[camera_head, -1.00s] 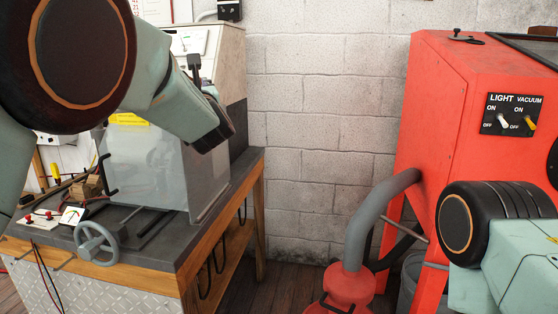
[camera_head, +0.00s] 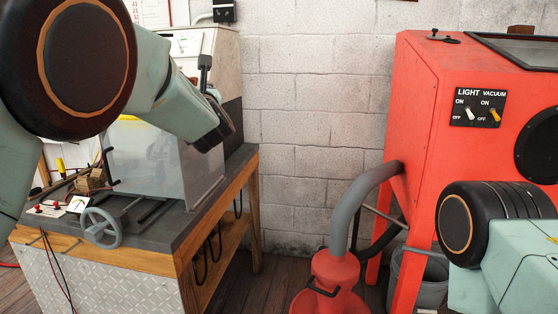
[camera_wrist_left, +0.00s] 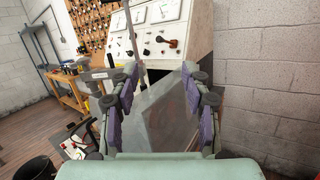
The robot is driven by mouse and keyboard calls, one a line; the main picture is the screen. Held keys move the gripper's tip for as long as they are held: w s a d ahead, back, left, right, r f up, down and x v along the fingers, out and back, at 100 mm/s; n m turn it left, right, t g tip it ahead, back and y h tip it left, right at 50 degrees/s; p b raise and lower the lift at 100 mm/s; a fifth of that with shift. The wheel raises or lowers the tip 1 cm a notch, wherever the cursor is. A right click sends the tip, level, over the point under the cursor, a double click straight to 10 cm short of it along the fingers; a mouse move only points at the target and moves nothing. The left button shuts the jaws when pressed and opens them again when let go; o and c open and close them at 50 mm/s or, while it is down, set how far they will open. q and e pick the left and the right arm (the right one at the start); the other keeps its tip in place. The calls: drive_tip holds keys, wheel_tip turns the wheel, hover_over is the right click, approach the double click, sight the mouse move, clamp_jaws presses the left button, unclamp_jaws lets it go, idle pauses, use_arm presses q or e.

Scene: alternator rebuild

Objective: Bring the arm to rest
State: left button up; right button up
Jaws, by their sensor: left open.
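My left arm (camera_head: 165,95) comes in from the left in the head view, bent, with its dark end in front of the test bench's clear guard. Its fingers are not clearly seen there. In the left wrist view my left gripper (camera_wrist_left: 160,78) is open, its purple-padded fingers spread wide with nothing held between them. The grey clear guard (camera_wrist_left: 165,115) shows behind the gap. My right arm (camera_head: 500,225) shows at the lower right of the head view; its gripper is out of sight.
A workbench (camera_head: 190,235) with a handwheel (camera_head: 100,228) stands at the left. A red blast cabinet (camera_head: 420,110) with a grey hose (camera_head: 355,205) and red vacuum (camera_head: 335,275) stands at the right. Bare floor lies between. A panel with gauges (camera_wrist_left: 165,25) rises behind the guard.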

use_arm(q)
drive_tip(key=s+a+f+m+g+h, duration=0.15)
drive_tip(key=s+f+m, duration=0.25)
drive_tip(key=f+m, duration=0.7)
drive_tip(key=s+a+f+m+g+h, duration=0.1)
drive_tip(key=s+f+m+g+h, duration=0.15)
drive_tip(key=s+f+m, duration=0.75)
drive_tip(key=w+a+f+m+g+h, duration=0.1)
drive_tip(key=f+m+g, duration=0.2)
drive_tip(key=f+m, duration=0.85)
drive_tip(key=s+f+m+g+h, duration=0.2)
drive_tip(key=s+f+m+g, duration=0.35)
drive_tip(key=s+f, duration=1.55)
drive_tip(key=s+f+g, duration=0.2)
drive_tip(key=s+g, duration=0.1)
drive_tip(key=s, duration=0.9)
drive_tip(key=s+f+g, duration=0.3)
drive_tip(key=s, duration=0.9)
drive_tip(key=shift+a+h, duration=0.15)
drive_tip(key=shift+h, duration=0.25)
